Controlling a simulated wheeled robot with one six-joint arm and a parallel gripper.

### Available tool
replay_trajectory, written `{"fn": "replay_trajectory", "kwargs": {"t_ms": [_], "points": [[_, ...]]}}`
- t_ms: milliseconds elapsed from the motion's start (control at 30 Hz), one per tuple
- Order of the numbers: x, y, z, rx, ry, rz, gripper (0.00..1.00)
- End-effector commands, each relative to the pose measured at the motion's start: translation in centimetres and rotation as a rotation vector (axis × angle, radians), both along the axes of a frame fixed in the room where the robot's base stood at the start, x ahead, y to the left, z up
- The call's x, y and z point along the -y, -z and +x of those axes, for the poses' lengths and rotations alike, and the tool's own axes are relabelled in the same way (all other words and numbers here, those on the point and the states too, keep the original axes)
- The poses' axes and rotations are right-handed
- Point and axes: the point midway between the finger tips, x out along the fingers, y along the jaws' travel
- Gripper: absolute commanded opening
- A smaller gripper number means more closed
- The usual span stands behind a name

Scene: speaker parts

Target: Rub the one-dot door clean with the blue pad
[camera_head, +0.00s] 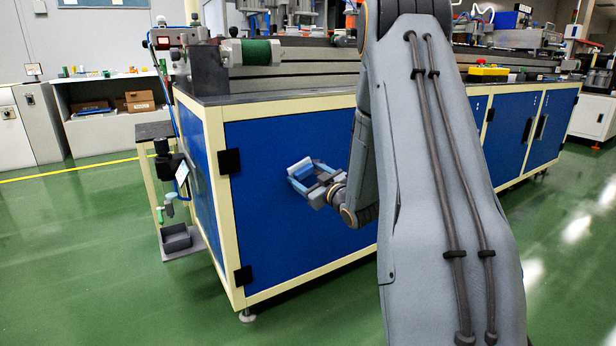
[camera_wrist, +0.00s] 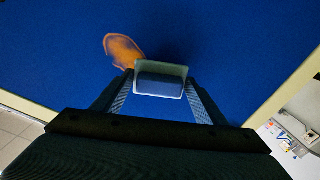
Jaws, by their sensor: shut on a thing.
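The blue pad (camera_head: 302,167) is held in my gripper (camera_head: 309,178) in front of the large blue cabinet door (camera_head: 270,240) in the head view. In the wrist view the pad (camera_wrist: 161,79) sits between the two fingers of my gripper (camera_wrist: 160,92), showing a pale rim and a blue-grey face. An orange stain (camera_wrist: 123,49) marks the blue door (camera_wrist: 230,40) just left of and above the pad. The pad does not cover the visible part of the stain. I cannot tell whether the pad touches the door. I see no dot mark on this door.
Black hinges (camera_head: 230,161) sit at the door's left edge, inside a cream frame (camera_head: 222,215). A small stand with a grey bin (camera_head: 176,239) is left of the cabinet. More blue doors (camera_head: 550,125) lie to the right, partly behind my arm. Green floor in front is clear.

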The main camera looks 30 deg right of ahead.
Motion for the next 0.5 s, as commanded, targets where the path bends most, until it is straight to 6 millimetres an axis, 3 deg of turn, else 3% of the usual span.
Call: {"fn": "replay_trajectory", "kwargs": {"t_ms": [500], "points": [[-0.02,0.01,0.96,0.000,0.000,0.000,0.37]]}}
